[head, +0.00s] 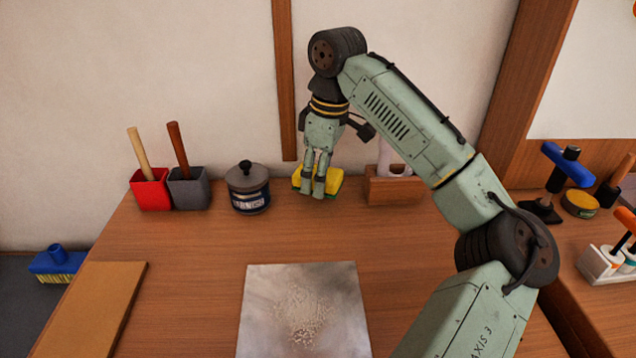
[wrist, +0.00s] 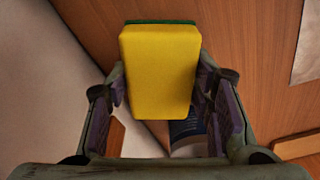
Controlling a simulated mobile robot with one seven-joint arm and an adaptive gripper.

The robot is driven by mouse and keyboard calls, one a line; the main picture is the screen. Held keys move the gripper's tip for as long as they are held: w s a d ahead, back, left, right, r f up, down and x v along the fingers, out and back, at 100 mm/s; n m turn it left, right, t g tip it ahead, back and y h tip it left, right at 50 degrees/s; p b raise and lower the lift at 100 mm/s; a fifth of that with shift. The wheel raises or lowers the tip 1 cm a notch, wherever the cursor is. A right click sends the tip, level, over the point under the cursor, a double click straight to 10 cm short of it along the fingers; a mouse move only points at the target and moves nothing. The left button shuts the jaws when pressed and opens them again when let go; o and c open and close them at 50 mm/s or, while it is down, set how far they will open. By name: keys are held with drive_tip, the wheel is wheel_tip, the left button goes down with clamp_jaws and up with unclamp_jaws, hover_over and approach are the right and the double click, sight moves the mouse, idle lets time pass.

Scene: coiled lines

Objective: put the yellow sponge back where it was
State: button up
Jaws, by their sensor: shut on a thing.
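The yellow sponge (head: 331,180) with a green layer is at the back of the wooden table, between the grey lidded pot and a wooden block. My gripper (head: 319,192) points down at it, with its fingers in front of the sponge in the head view. In the wrist view the sponge (wrist: 160,72) sits between the two fingers (wrist: 163,95), yellow face toward the camera and green edge at the top. My gripper is shut on the sponge. I cannot tell whether the sponge touches the table.
The grey lidded pot (head: 248,188) stands just left of the sponge. The wooden block (head: 393,188) with a pale item is just right. Red (head: 150,190) and grey (head: 188,189) holders stand farther left. A metal plate (head: 303,312) with crumbs lies in front, with bare table between.

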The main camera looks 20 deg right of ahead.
drive_tip(key=shift+s+a+f, duration=0.1)
drive_tip(key=shift+f, duration=1.45)
drive_tip(key=shift+f, duration=0.15)
drive_tip(key=o, duration=1.1)
drive_tip(key=r, duration=0.8)
drive_tip(key=d+r, duration=0.1)
drive_tip(key=r, duration=0.3)
drive_tip(key=shift+s+d+r, duration=0.1)
drive_tip(key=shift+s+r, duration=0.05)
drive_tip(key=shift+s, duration=0.25)
